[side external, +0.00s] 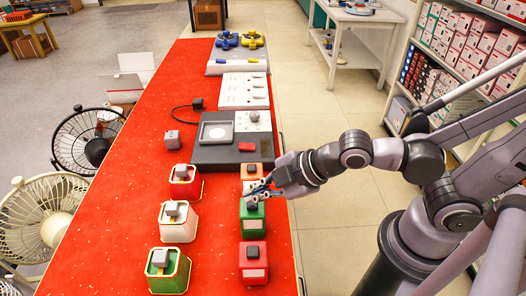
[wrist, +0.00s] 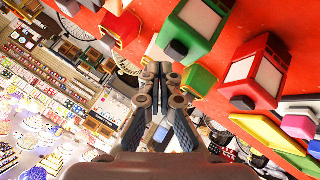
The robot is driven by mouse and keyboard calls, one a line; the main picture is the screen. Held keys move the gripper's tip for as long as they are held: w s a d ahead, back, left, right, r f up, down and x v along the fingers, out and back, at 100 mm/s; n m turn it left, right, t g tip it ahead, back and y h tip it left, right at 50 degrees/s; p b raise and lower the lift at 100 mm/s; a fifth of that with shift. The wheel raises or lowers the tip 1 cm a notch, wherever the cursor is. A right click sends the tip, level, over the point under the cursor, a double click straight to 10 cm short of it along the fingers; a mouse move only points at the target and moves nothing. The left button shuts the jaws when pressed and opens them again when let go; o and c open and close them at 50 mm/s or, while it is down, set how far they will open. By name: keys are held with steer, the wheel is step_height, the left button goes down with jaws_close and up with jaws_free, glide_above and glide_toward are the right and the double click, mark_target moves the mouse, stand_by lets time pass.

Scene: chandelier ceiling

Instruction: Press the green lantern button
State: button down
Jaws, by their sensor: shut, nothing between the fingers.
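A green box (side external: 255,228) with a pale front panel and a dark button (side external: 252,206) on top stands in the right row on the red table. In the wrist view the green box (wrist: 206,52) is right of the fingers, with its dark button (wrist: 177,48) close to the fingertips. Another green, gold-edged box (side external: 169,283) with a grey button (side external: 160,258) stands at the front left. I cannot tell which is called the lantern. My gripper (side external: 250,191) is shut and empty, by the near-right table edge, near the orange and green boxes. Contact with the button cannot be told.
An orange box (side external: 250,171) stands behind the green box and a red box (side external: 253,263) in front. White (side external: 178,230) and red (side external: 186,188) gold-edged boxes stand to the left. A dark device (side external: 215,157) lies behind. Fans (side external: 42,215) stand beyond the left edge.

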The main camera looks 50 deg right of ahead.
mark_target(257, 204)
steer(key=shift+r, duration=3.05)
steer(key=shift+d, duration=0.1)
steer(key=d+f+m+g+h, duration=0.1)
steer(key=d+m+h, duration=0.3)
steer(key=d+m, duration=1)
steer(key=d, duration=0.2)
steer(key=shift+s+d+f, duration=0.2)
steer(key=shift+d+f, duration=0.1)
steer(key=shift+d, duration=0.1)
